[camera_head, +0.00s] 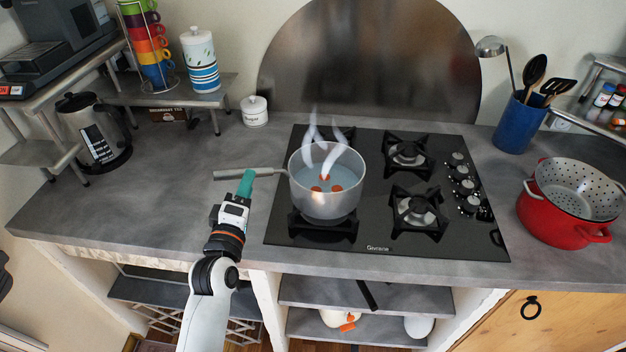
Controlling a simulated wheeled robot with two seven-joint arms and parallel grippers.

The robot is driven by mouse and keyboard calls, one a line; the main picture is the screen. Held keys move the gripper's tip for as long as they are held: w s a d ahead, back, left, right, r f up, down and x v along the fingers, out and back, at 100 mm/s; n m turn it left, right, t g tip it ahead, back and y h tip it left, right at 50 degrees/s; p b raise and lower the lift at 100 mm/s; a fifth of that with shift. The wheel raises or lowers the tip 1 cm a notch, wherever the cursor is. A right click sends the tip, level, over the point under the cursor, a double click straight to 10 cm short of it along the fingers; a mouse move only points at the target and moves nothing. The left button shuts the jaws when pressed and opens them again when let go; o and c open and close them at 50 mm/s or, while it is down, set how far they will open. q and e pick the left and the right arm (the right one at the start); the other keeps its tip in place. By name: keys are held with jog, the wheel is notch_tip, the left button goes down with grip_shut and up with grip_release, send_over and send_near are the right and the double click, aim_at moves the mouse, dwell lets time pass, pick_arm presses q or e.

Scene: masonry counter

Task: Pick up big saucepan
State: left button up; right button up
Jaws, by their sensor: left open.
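The big saucepan (325,204) is a silver pot on the left front burner of the black gas hob (376,229). It holds bluish liquid with several orange-red pieces, and steam rises from it. Its long handle (222,175) points left over the counter. My left gripper (247,176) is open, with its teal fingertips at the handle, close to the pot. Whether the fingers touch the handle, or sit around it, I cannot tell. My right gripper is not in view.
A red pot with a colander (563,215) stands right of the hob. A blue utensil holder (520,122) stands behind it. A white jar (254,110), a kettle (93,131) and a cup rack (151,50) stand at the back left. The left counter (150,200) is clear.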

pick_arm(q)
jog(key=w, duration=0.1)
jog(key=w+p, duration=0.1)
jog(key=w, duration=0.1)
jog(key=shift+w+d+r, duration=0.25)
jog(key=shift+w+r, duration=0.05)
jog(key=shift+w, duration=0.1)
jog(key=shift+w+f, duration=0.1)
jog(key=shift+w, duration=0.25)
jog(key=shift+s, duration=0.1)
jog(key=shift+c, duration=0.4)
grip_shut()
jog(key=shift+r, duration=0.25)
